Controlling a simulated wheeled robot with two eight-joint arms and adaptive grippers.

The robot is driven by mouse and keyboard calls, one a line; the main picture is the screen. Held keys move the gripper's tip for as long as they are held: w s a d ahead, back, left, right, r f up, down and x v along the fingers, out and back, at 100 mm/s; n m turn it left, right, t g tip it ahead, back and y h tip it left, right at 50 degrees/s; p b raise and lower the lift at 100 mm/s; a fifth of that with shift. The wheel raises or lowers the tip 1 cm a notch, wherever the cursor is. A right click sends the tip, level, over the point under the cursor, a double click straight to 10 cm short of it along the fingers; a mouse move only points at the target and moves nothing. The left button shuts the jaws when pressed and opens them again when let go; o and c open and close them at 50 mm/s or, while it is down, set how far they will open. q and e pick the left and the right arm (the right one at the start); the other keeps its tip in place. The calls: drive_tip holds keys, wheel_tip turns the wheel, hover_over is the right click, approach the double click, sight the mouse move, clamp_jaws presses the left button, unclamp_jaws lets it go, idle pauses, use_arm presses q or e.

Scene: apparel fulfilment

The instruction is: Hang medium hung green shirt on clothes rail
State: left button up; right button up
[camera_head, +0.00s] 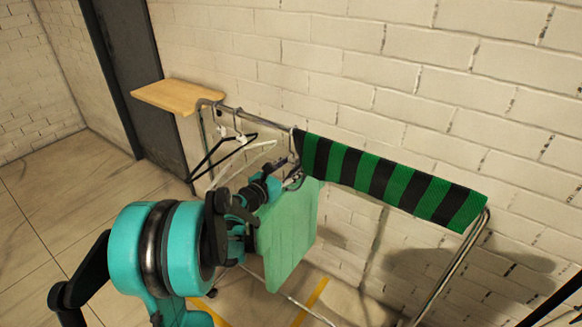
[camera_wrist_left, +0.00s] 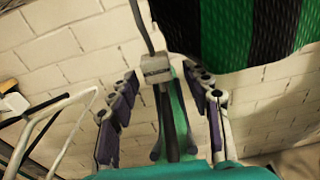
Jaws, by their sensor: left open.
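The plain light green shirt (camera_head: 287,232) hangs from the clothes rail (camera_head: 262,122), just left of a green-and-black striped cloth. Its hanger hook (camera_head: 294,143) goes up to the rail; the wrist view shows the hook rod with a grey block (camera_wrist_left: 156,69) at the hanger's neck. My left gripper (camera_head: 291,171) is at the top of the shirt. In the wrist view its fingers (camera_wrist_left: 163,105) are spread, one on each side of the hanger neck, with gaps on both sides. My arm hides part of the shirt's upper left. My right gripper is not in view.
The striped cloth (camera_head: 390,180) drapes over the rail's right part. Black and white empty hangers (camera_head: 235,152) hang on the left part. A wooden shelf (camera_head: 178,95) is at the rail's left end. A brick wall (camera_head: 400,75) stands close behind.

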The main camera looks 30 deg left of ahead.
use_arm(q)
drive_tip(key=s, duration=0.8)
drive_tip(key=s+a, duration=0.1)
drive_tip(key=s, duration=0.3)
drive_tip(key=shift+r, duration=0.4)
drive_tip(key=s+d+f+m+g+h, duration=0.1)
drive_tip(key=s+d+f+m+g, duration=0.15)
drive_tip(key=d+m, duration=0.6)
drive_tip(key=s+d+f+m+g+h, duration=0.1)
drive_tip(key=s+d+f+m+g, duration=0.2)
drive_tip(key=d+m, duration=0.55)
drive_tip(key=s+d+f+m+g+y, duration=0.1)
drive_tip(key=s+d+m+g, duration=0.1)
drive_tip(key=s+m, duration=0.3)
drive_tip(key=s+d+f+m+g+y, duration=0.2)
drive_tip(key=s+m, duration=0.3)
drive_tip(key=m, duration=0.7)
drive_tip(key=shift+f+m+g, duration=0.15)
drive_tip(key=shift+m+g, duration=0.15)
drive_tip(key=shift+g, duration=0.05)
